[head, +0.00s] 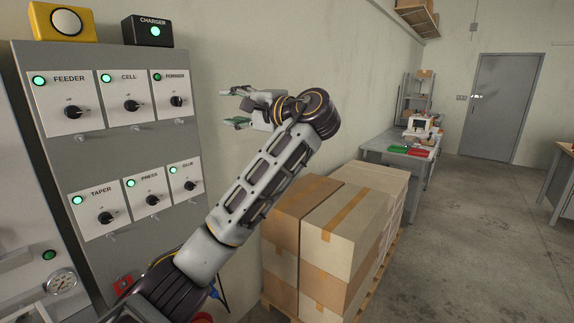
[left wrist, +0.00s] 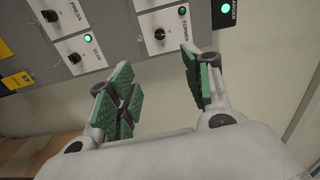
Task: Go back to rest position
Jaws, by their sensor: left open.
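My left gripper (head: 237,106) is raised in front of the wall, to the right of the grey switch panel (head: 105,155). It is open and empty. In the left wrist view its green-padded fingers (left wrist: 158,92) stand apart, with the FORMER switch (left wrist: 160,33) showing beyond them and no object between them. The forearm slants up from the bottom of the head view. My right gripper is not in view.
Stacked cardboard boxes (head: 335,235) stand on a pallet behind and right of my left arm. A grey table (head: 392,156) with red and green trays is further back. A grey door (head: 492,108) is at the far right. The concrete floor (head: 465,240) is clear in the middle.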

